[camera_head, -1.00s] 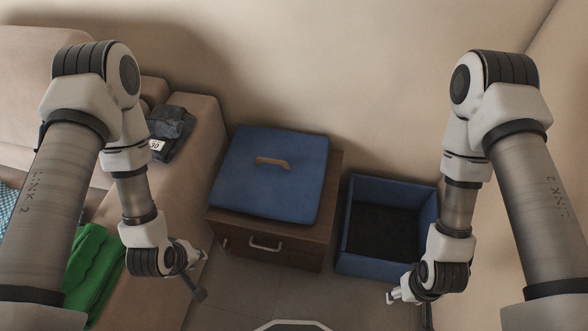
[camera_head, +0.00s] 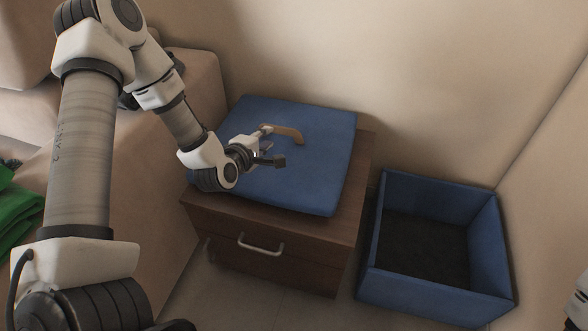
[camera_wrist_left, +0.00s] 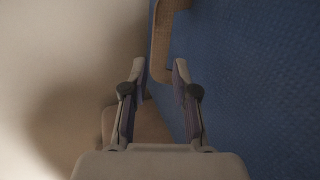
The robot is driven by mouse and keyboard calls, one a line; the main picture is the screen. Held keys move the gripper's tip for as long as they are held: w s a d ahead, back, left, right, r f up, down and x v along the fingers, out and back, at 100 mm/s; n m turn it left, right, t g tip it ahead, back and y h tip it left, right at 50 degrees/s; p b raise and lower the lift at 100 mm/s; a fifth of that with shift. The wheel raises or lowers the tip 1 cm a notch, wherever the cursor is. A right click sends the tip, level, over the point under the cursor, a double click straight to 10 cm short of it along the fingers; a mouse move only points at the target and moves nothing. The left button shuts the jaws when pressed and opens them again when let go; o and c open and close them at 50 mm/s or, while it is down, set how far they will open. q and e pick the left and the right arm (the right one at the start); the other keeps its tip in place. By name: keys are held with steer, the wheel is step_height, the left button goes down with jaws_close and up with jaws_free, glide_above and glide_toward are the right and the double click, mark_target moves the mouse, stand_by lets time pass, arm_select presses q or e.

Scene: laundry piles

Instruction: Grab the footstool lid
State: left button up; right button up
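The footstool lid (camera_head: 310,180) is a flat blue square with a tan handle (camera_head: 287,133) on top. It lies on a brown wooden cabinet in the head view. My left gripper (camera_head: 272,146) is over the lid, just left of the handle, with its fingers apart. In the left wrist view the left gripper (camera_wrist_left: 160,75) is open and empty. The handle (camera_wrist_left: 161,45) shows just beyond the fingertips there, with the blue lid (camera_wrist_left: 250,80) at the right. My right gripper is out of view; only a bit of the right arm shows at the lower right edge.
The brown cabinet (camera_head: 225,222) has a metal drawer pull (camera_head: 261,246). An open blue box (camera_head: 425,287) with a dark inside stands to its right on the floor. A beige sofa (camera_head: 205,85) is at the left, with green cloth (camera_head: 20,212) on it. Walls close in behind and right.

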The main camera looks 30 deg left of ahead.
mark_target(279, 130)
arm_select(q)
steer(key=shift+w+f, duration=0.15)
steer(key=shift+w, duration=0.2)
steer(key=b+x, duration=0.1)
steer(key=x, duration=0.2)
steer(key=b+x, duration=0.2)
steer(key=x, duration=0.1)
steer(key=shift+w+d+f, duration=0.2)
steer(key=shift+w, duration=0.3)
jaws_close()
steer(key=shift+r, duration=0.15)
